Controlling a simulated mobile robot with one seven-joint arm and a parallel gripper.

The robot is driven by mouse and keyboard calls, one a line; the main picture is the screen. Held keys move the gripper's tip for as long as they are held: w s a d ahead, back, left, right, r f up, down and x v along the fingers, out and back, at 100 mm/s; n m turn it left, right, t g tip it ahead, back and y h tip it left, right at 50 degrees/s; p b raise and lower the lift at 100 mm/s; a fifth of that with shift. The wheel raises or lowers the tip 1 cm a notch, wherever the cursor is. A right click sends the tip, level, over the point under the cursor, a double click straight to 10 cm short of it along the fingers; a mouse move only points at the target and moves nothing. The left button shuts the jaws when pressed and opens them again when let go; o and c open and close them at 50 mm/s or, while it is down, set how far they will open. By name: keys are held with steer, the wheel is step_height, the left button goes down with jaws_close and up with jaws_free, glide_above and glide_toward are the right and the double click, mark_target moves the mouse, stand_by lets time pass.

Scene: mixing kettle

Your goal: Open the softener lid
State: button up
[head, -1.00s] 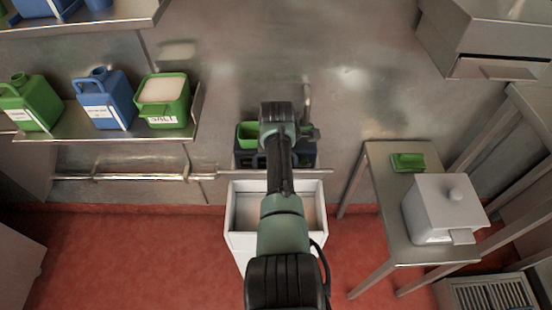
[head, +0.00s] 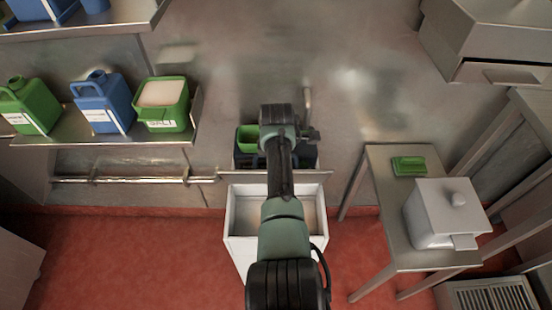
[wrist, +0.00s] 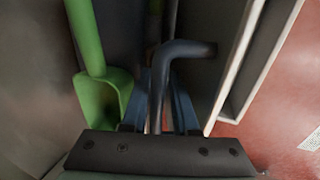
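No label that I can read says softener. A white box with a knobbed lid (head: 456,200) stands on the steel side table at the right, and its lid looks shut. A white open-topped bin (head: 237,228) stands on the floor under my arm. My gripper (head: 290,130) is near the back wall beyond this bin, well left of the lidded box. In the wrist view a dark bent bar (wrist: 180,52) crosses in front of the mount, above something blue (wrist: 182,108). Whether my gripper touches it cannot be told.
A green scoop-like piece (wrist: 100,95) is close on the left in the wrist view. A green brush (head: 409,166) lies on the side table (head: 395,235). A wall shelf (head: 60,138) at left holds green and blue jugs and a green salt tub (head: 165,103). Red floor is open around the bin.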

steer(key=shift+r, duration=0.1)
steer(key=p+v, duration=0.3)
steer(key=v, duration=0.9)
steer(key=shift+r, duration=0.35)
steer(key=shift+s, duration=0.15)
